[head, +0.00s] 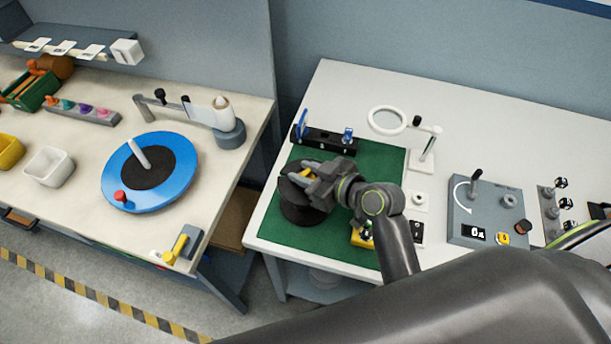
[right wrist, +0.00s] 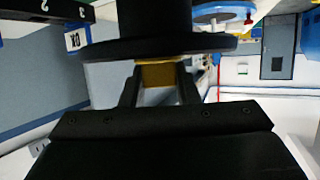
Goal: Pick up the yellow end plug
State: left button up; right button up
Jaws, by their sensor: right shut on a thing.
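My right gripper (head: 306,173) is over the left part of the green mat, at the top of a dark round spool-like piece (head: 298,212). In the right wrist view, its two fingers are shut on the yellow end plug (right wrist: 157,75). Only a small yellow block of the plug shows there, right against the wide black flange (right wrist: 160,47) of the dark piece. I cannot tell whether the plug is seated in that piece or free of it. In the head view the fingers mostly hide the plug. My left gripper is out of view.
The green mat (head: 385,160) lies on a white table. A yellow part (head: 361,238) lies beside my arm. A grey crank box (head: 485,215) stands to the right.

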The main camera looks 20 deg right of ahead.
aim_at(306, 172)
jog(key=shift+r+b, duration=0.45)
jog(key=shift+r, duration=4.6)
